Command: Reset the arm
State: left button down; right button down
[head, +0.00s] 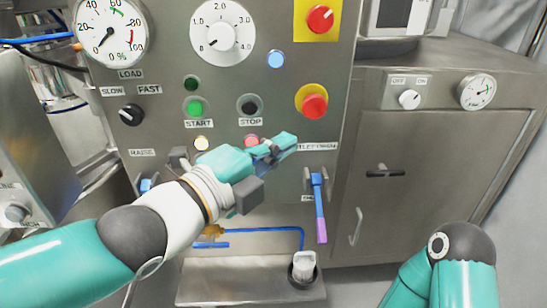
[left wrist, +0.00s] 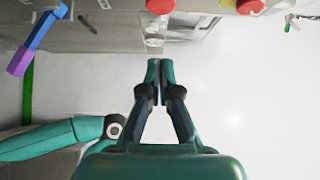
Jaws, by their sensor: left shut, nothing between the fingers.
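My left gripper (head: 290,142) is shut and empty, in front of the steel control panel (head: 165,75), below the STOP button (head: 249,106). It hides part of a label and partly covers a small red button (head: 251,140); I cannot tell whether it touches the panel. In the left wrist view the closed fingertips (left wrist: 153,66) have nothing between them. My right arm (head: 462,250) shows only as a link at the lower right; its gripper is out of frame.
A lever with a blue and purple handle (head: 320,210) hangs right of my left gripper. A red mushroom button (head: 314,106) sits above it. A steel ledge (head: 235,285) lies below. A steel cabinet (head: 430,170) stands at the right; open floor shows before it.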

pick_arm(q)
jog(key=shift+v, duration=0.8)
